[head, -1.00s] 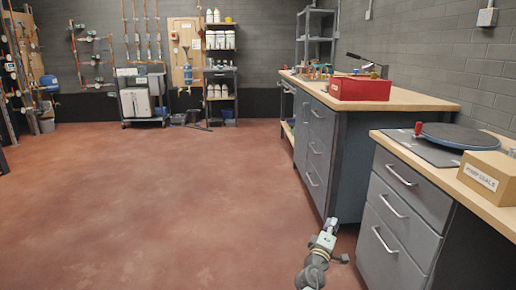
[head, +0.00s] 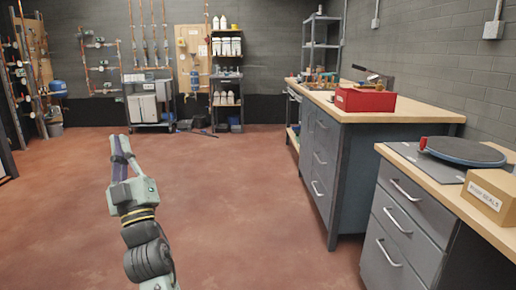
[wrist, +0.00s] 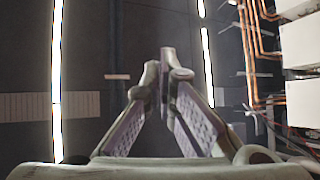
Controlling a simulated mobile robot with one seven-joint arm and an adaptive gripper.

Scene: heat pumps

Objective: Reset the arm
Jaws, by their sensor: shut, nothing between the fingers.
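My gripper (head: 119,146) is raised over the open floor at the left of the head view, with its fingers pointing up. Its fingers are shut with nothing between them. In the wrist view the gripper (wrist: 165,60) shows its two fingers meeting at the tips, with the ceiling and its light strips behind. It touches nothing in either view.
A workbench (head: 400,118) with a red box (head: 365,100) stands at the right. A nearer drawer unit (head: 400,225) bears a round turntable (head: 463,151) and a cardboard box (head: 490,196). A cart (head: 150,105) and shelf (head: 227,80) stand at the back. The middle floor (head: 240,200) is clear.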

